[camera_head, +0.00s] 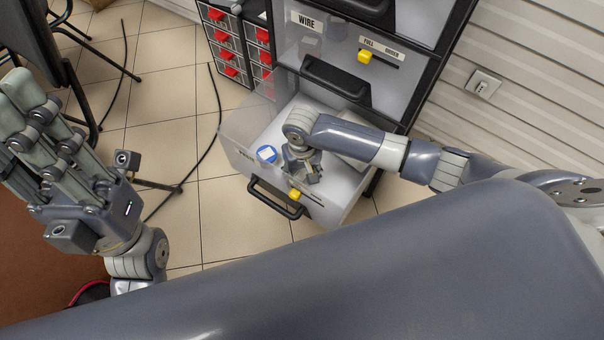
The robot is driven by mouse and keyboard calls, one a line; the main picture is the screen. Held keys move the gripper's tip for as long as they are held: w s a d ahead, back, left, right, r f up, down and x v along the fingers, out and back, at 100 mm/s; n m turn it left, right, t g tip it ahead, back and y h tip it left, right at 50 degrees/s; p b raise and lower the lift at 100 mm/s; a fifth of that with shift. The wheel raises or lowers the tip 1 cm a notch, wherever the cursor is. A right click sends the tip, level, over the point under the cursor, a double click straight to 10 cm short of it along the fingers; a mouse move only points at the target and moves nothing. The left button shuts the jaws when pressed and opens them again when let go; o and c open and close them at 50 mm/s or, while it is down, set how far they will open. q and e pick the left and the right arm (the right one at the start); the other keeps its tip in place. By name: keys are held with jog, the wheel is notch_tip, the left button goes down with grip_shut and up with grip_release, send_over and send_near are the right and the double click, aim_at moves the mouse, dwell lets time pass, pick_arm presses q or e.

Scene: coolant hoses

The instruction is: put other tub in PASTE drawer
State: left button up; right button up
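The lowest drawer (240,130) of the cabinet is pulled out; its front label is too small to read surely. No second tub is clearly visible. My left gripper (22,125) is raised at the far left, away from the drawer, with fingers extended, open and empty.
The drawer front has a black handle (276,198) and a yellow slider (295,195). Above are a shut drawer with a black handle (336,78) and a WIRE label (306,20). Red-handled small drawers (228,55) stand behind left. A dark cable (213,120) lies on the tiled floor.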

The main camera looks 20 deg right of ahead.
jog(key=shift+f, duration=0.1)
jog(key=o, duration=1.1)
jog(key=shift+o, duration=0.2)
